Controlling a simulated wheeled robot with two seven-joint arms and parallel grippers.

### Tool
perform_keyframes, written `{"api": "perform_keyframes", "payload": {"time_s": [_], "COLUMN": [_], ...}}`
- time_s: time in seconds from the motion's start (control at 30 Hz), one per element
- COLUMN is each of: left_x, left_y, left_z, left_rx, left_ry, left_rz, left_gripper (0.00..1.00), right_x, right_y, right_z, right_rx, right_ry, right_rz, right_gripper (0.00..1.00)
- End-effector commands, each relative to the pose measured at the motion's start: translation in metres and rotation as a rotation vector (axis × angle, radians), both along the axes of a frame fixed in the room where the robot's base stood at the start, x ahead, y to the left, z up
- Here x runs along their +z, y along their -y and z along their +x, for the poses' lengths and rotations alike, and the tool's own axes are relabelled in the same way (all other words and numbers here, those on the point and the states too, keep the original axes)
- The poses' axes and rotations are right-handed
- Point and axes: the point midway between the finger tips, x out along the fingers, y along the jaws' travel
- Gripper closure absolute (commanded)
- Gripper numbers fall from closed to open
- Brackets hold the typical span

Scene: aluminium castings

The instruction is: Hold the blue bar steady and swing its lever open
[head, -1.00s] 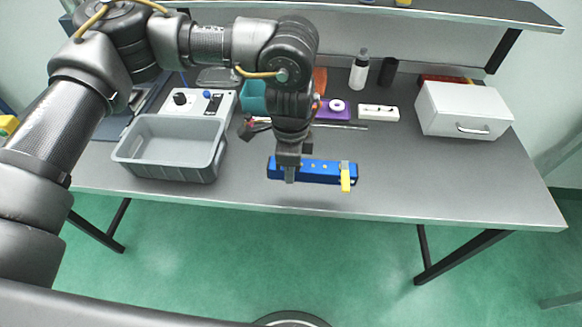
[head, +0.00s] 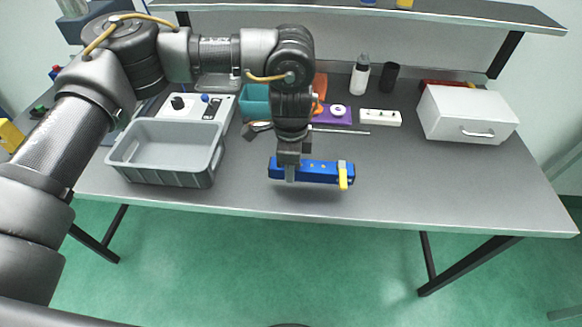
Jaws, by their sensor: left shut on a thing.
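The blue bar (head: 319,172) is held level just above the front part of the grey table, and a shadow shows below it. My left gripper (head: 290,174) points down and is shut on the bar near its left end. The lever (head: 343,178) is yellow and sits at the bar's right end, under a grey block. It points toward the front edge, across the bar. My right gripper is not in view.
A grey bin (head: 166,152) stands on the left of the table. A white box with a handle (head: 468,114) stands at the right. A purple block (head: 333,114), a white strip (head: 380,117) and two bottles are behind the bar. The table right of the bar is clear.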

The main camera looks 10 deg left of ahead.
Motion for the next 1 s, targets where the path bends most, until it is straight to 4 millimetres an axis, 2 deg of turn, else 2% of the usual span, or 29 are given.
{"api": "perform_keyframes", "payload": {"time_s": [1.0], "left_x": [-0.038], "left_y": [-0.003], "left_z": [0.040], "left_rx": [0.002], "left_ry": [0.000], "left_rz": [0.000], "left_gripper": [0.93], "right_x": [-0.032], "right_y": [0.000], "right_z": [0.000], "right_rx": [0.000], "right_ry": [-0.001], "right_rz": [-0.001], "right_gripper": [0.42]}}
